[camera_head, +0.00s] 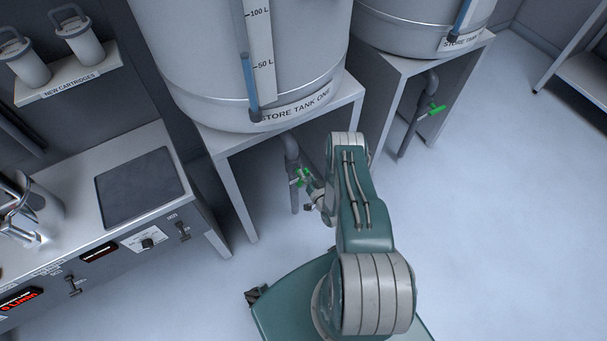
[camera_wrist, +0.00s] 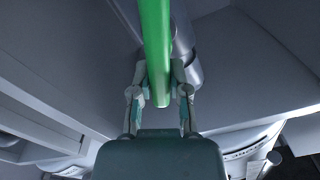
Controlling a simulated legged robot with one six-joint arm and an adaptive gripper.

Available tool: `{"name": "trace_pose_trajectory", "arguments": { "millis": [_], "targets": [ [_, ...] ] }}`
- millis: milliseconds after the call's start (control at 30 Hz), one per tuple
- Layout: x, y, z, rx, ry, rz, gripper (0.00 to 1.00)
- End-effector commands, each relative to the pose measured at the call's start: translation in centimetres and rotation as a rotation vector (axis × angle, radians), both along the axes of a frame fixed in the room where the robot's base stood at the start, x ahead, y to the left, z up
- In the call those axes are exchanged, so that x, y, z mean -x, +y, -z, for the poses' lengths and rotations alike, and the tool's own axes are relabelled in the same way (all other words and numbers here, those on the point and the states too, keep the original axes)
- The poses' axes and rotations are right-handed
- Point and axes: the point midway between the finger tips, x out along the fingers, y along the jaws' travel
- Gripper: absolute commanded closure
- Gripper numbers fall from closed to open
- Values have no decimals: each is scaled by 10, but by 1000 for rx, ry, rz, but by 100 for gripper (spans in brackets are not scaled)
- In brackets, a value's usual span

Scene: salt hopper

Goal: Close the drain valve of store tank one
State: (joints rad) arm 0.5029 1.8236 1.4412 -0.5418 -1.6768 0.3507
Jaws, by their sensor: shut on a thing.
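Store tank one (camera_head: 200,60), a large pale tank labelled "STORE TANK ONE", stands on a white stand. Its grey drain pipe (camera_head: 291,148) comes down below it and carries the green drain valve handle (camera_head: 301,176). My gripper (camera_head: 312,193) is at this handle, partly hidden by my arm. In the wrist view the green handle (camera_wrist: 156,40) runs between the two fingers of my gripper (camera_wrist: 160,80), which are shut on it. The grey pipe (camera_wrist: 190,65) shows just behind. The valve body is largely hidden.
A second store tank (camera_head: 420,20) stands at the upper right, with its own green valve handle (camera_head: 432,110) on a pipe. A counter (camera_head: 100,205) with a dark plate and controls is at the left, below a cartridge shelf (camera_head: 68,80). The floor (camera_head: 500,230) at the right is clear.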

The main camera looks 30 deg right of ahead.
Motion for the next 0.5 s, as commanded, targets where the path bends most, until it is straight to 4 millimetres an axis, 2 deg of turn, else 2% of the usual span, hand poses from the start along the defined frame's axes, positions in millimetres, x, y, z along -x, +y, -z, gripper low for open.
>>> {"name": "trace_pose_trajectory", "arguments": {
  "millis": [500],
  "targets": [
    [-2, -11, 7, -486, 18, 3, 100]
  ]
}}
